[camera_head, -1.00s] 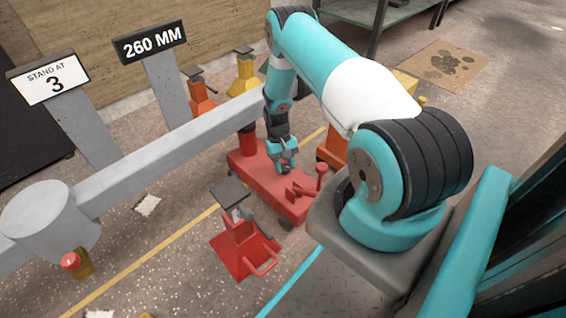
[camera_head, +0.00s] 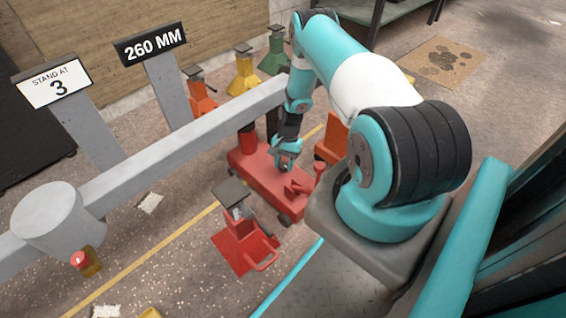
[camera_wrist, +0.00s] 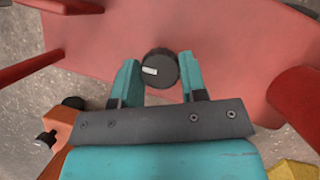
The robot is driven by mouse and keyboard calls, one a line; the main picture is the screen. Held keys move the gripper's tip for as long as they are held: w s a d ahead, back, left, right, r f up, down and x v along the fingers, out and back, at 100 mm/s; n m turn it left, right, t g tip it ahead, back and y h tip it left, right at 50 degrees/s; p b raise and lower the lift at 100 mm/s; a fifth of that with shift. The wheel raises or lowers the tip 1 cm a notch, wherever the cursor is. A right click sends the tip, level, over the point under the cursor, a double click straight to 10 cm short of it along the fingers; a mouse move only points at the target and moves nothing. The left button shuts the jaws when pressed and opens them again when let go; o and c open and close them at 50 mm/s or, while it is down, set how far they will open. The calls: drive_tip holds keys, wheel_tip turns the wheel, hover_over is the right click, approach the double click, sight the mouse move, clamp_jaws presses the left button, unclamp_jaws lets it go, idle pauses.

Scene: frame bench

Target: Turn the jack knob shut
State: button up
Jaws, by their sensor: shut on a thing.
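The red floor jack (camera_head: 246,163) stands on the floor under the grey beam. My gripper (camera_head: 285,167) is low over the middle of its body. In the wrist view the jack's red top (camera_wrist: 225,45) fills most of the picture. A round black knob (camera_wrist: 160,68) with a white mark on its face sits on it. My gripper (camera_wrist: 160,75) has its two teal fingers on either side of the knob and is shut on it. The white mark lies roughly level, left of the knob's middle. In the head view my gripper hides the knob.
The grey beam (camera_head: 190,138) runs above the jack's left side. A red jack stand (camera_head: 240,240) stands in front, and several orange, yellow and green stands are behind. Signs read "STAND AT 3" (camera_head: 52,82) and "260 MM" (camera_head: 150,44). Floor at the front left is mostly clear.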

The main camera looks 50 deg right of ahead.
idle(0.4)
drive_tip(key=o, duration=0.9)
drive_tip(key=p+v, duration=0.6)
drive_tip(key=v, duration=1.1)
drive_tip(key=shift+r+p, duration=0.2)
drive_tip(key=shift+p, duration=0.1)
